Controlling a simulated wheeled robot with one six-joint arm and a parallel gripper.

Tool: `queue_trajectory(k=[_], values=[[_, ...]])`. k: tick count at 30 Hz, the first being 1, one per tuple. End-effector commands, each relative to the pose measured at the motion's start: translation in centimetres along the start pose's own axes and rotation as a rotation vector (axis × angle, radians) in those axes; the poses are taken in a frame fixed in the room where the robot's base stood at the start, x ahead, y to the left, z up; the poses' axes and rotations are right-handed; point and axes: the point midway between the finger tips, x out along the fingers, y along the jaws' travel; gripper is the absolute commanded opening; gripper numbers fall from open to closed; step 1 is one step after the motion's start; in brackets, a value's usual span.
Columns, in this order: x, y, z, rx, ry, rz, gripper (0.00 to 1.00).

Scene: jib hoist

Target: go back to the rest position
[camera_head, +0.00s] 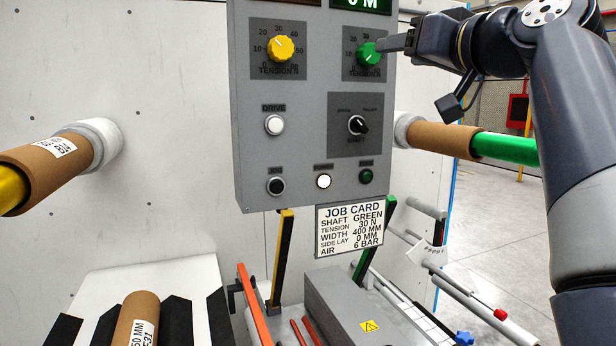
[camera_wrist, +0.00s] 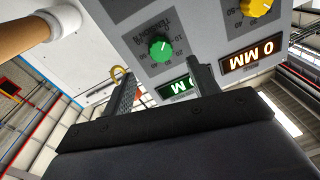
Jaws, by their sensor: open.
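My gripper (camera_head: 384,46) is at the upper right of the grey control panel (camera_head: 300,100), its fingertips close to the green tension knob (camera_head: 369,54). In the wrist view my gripper (camera_wrist: 158,72) shows two fingers spread apart with nothing held between them. The green knob (camera_wrist: 160,49) appears just beyond the gap between the fingertips. Whether a finger touches the knob I cannot tell. My arm comes in from the right side of the head view.
A yellow knob (camera_head: 282,48) sits left on the panel. A job card (camera_head: 349,230) hangs below. Cardboard cores lie on a yellow shaft (camera_head: 12,188) at left and a green shaft (camera_head: 507,148) at right, beneath my arm. Open floor (camera_head: 500,215) shows at right.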

Motion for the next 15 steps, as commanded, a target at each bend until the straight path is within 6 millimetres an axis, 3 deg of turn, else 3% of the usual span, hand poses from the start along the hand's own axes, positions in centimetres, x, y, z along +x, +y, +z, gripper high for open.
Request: queue_trajectory(k=[9,15], values=[[5.8,-0.1,-0.2,0.002,-0.001,-0.004,0.57],[7.5,-0.1,-0.1,0.002,0.0,-0.002,0.57]])
